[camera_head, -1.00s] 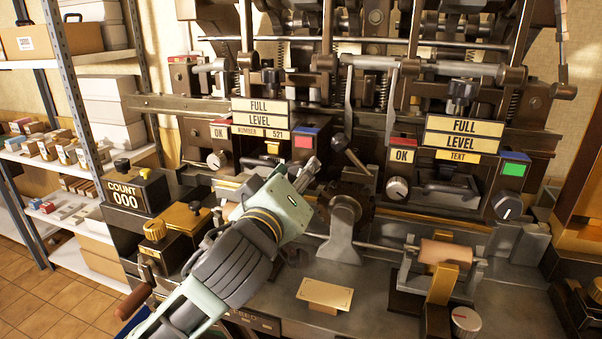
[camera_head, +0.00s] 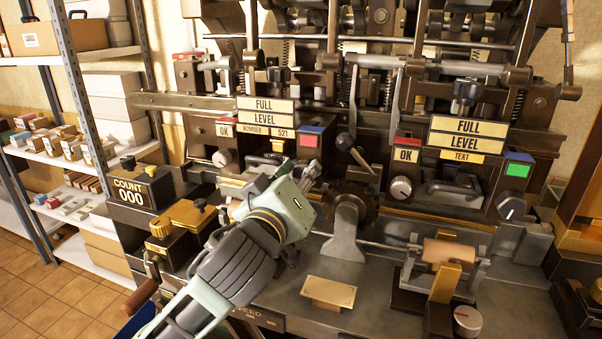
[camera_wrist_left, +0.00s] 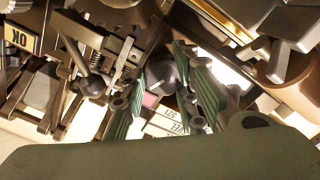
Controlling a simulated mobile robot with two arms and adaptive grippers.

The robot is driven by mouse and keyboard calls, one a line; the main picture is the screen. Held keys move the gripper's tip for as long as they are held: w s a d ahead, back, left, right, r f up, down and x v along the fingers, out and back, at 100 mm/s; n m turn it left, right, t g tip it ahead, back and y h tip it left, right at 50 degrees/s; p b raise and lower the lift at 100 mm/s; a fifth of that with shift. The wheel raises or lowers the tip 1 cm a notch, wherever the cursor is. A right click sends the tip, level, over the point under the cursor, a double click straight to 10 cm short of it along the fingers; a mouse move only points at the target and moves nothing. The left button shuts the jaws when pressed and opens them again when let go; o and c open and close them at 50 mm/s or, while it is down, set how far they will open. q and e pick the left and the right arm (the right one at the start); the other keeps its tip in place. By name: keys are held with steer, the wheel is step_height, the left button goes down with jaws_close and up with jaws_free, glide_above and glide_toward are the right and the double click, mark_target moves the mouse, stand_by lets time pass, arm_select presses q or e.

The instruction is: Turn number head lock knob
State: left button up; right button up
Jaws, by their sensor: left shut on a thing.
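The number head (camera_head: 267,132), with its FULL, LEVEL and NUMBER 521 plates, is left of centre in the head view. My left gripper (camera_head: 310,176) reaches up to its lower right, just below the red button (camera_head: 309,140). In the left wrist view its two green ribbed fingers (camera_wrist_left: 163,78) are shut on a dark round knob (camera_wrist_left: 161,72), which I take for the number head lock knob. In the head view the gripper hides this knob. The NUMBER 521 plates also show upside down in the wrist view (camera_wrist_left: 165,127). My right gripper is not in view.
A silver knob (camera_head: 222,158) sits on the number head's left. A ball-ended lever (camera_head: 345,142) stands close right of the gripper. The text head (camera_head: 467,140) has a green button and a dark knob (camera_head: 510,207). A brass plate (camera_head: 328,291) lies below on the machine's bed.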

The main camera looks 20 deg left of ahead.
arm_select(q)
steer(key=shift+s+a+f+m+p, duration=0.1)
steer(key=shift+f+m+p, duration=0.2)
steer(key=shift+m+p, duration=4.1)
steer(key=shift+w+a+f+m+p, duration=0.1)
steer(key=shift+f+m+p, duration=0.15)
steer(key=shift+m+p, duration=4.15)
steer(key=shift+s+a+f+m+p, duration=0.2)
steer(key=shift+m+p, duration=1.5)
steer(key=shift+m, duration=5.4)
steer(key=shift+w+f, duration=0.1)
steer(key=shift+f, duration=0.05)
steer(key=o, duration=0.8)
steer(key=shift+o, duration=1)
steer(key=shift+a, duration=0.1)
